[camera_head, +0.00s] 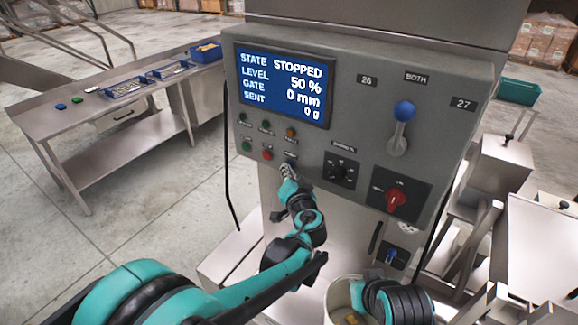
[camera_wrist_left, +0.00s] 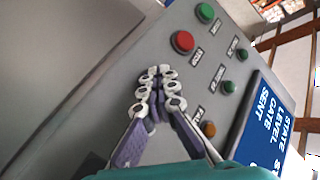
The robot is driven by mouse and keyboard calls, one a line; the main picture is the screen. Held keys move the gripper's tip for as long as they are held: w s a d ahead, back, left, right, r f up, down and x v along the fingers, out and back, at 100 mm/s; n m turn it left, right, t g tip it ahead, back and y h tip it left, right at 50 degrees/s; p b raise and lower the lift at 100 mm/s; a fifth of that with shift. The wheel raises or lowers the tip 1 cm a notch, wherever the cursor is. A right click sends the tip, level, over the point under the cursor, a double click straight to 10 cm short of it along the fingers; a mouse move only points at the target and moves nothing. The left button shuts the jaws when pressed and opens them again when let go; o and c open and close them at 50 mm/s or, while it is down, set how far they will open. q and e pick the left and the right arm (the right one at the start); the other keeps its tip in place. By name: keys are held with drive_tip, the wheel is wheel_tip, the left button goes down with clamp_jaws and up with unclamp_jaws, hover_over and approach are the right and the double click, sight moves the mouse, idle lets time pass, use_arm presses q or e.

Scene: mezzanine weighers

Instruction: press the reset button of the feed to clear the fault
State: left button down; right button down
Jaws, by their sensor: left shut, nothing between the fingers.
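The grey feed panel (camera_head: 350,85) carries a blue display (camera_head: 285,85) reading STATE STOPPED, LEVEL 50 %, GATE 0 mm, SENT 0 g. Under it are a green button (camera_head: 247,146), a red button (camera_head: 267,155) and, at the right end of that row, a small blue button (camera_head: 291,162), mostly covered by my fingers. My left gripper (camera_head: 287,171) is shut and empty, its fingertips right at that blue button; I cannot tell whether they touch. In the wrist view the shut fingers (camera_wrist_left: 158,76) lie below the red button (camera_wrist_left: 183,42) and hide the blue one.
An orange lamp (camera_head: 291,132) sits just above the fingers. A black knob (camera_head: 342,171), a red rotary switch (camera_head: 396,199) and a blue-tipped lever (camera_head: 401,125) are to the right. A pale bucket (camera_head: 338,303) stands below, beside my right arm. A bench (camera_head: 110,130) is at left.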

use_arm(q)
drive_tip(key=shift+s+a, duration=0.45)
drive_tip(key=shift+s, duration=0.2)
drive_tip(key=s+a, duration=0.1)
drive_tip(key=s, duration=0.1)
drive_tip(key=s+a, duration=0.2)
idle(0.4)
idle(0.5)
